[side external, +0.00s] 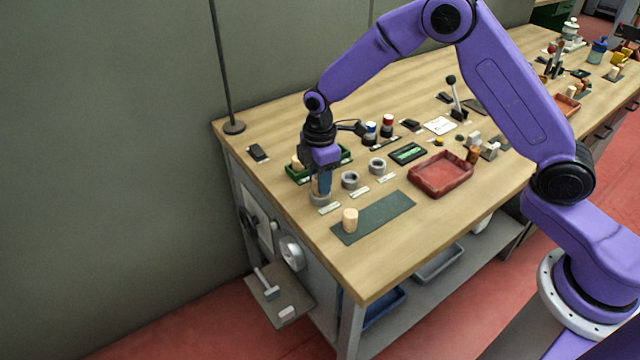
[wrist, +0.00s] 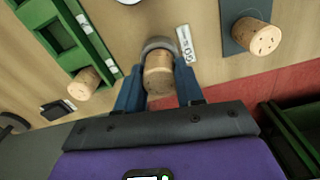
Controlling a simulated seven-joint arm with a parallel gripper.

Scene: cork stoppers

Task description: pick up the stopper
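A light cork stopper (wrist: 158,75) stands between the two blue fingers of my gripper (wrist: 159,82) in the wrist view. The fingers meet its sides with no clear gap, so the gripper looks shut on it. A grey ring (wrist: 158,45) shows just beyond the stopper. In the side view my gripper (side external: 321,184) points down over this ring (side external: 320,198) near the table's left front edge, with the stopper partly hidden by a finger. I cannot tell whether the stopper's lower end is still inside the ring.
A second stopper (side external: 350,220) stands on a dark grey mat (side external: 385,217). Another (wrist: 83,83) is at the green tray (wrist: 62,40). Two more grey rings (side external: 350,180) (side external: 377,166) and a red tray (side external: 441,174) lie nearby.

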